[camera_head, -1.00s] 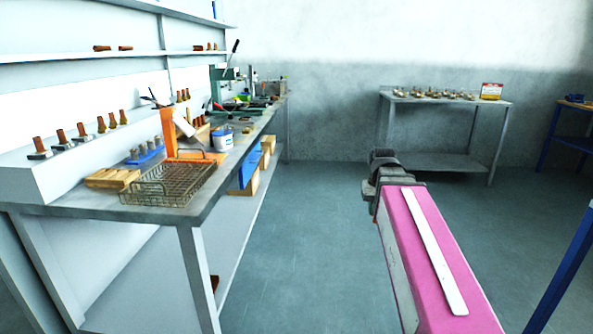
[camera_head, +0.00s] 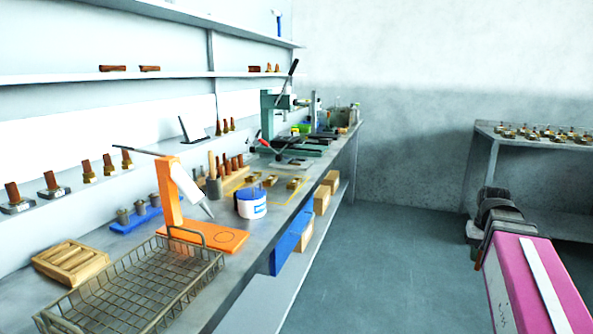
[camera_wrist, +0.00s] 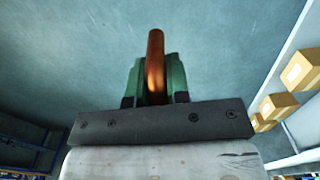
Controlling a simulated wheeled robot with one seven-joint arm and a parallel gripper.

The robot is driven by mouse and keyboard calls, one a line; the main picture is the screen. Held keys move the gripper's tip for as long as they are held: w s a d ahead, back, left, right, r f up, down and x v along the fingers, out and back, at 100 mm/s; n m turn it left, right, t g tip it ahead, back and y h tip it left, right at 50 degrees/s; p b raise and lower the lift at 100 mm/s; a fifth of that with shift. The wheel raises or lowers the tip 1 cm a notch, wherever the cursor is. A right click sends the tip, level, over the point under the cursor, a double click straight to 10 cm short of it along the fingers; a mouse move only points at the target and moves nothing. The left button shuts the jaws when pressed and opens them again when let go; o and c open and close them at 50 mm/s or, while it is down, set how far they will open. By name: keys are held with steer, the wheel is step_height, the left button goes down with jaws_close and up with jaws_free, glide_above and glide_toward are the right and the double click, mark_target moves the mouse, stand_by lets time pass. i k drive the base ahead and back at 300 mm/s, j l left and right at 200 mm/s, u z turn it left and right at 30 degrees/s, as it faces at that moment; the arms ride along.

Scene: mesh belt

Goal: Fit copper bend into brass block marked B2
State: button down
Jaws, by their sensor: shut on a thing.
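My gripper (camera_wrist: 155,80) is shut on the copper bend (camera_wrist: 156,48), a brown-orange rod standing up between its green fingers in the wrist view. In the head view my gripper (camera_head: 488,212) is at the right, over open floor and away from the bench; the bend is not clear there. Small brass blocks (camera_head: 293,182) sit in a yellow-outlined area on the bench, beyond the white tub. No B2 mark is legible, so I cannot tell which block is B2.
The grey bench (camera_head: 230,277) runs along the left. A wire basket (camera_head: 140,290), a wooden crate (camera_head: 70,262), an orange stand (camera_head: 215,237) and a white tub (camera_head: 251,203) crowd its near part. A green press (camera_head: 272,115) stands farther back.

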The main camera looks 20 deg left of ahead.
mark_target(254, 174)
steer(key=i+l+z, duration=0.15)
steer(key=i+z, duration=0.7)
steer(key=i+j+z, duration=0.1)
steer(key=i+z, duration=0.3)
steer(key=i+u, duration=0.15)
steer(key=u, duration=2.95)
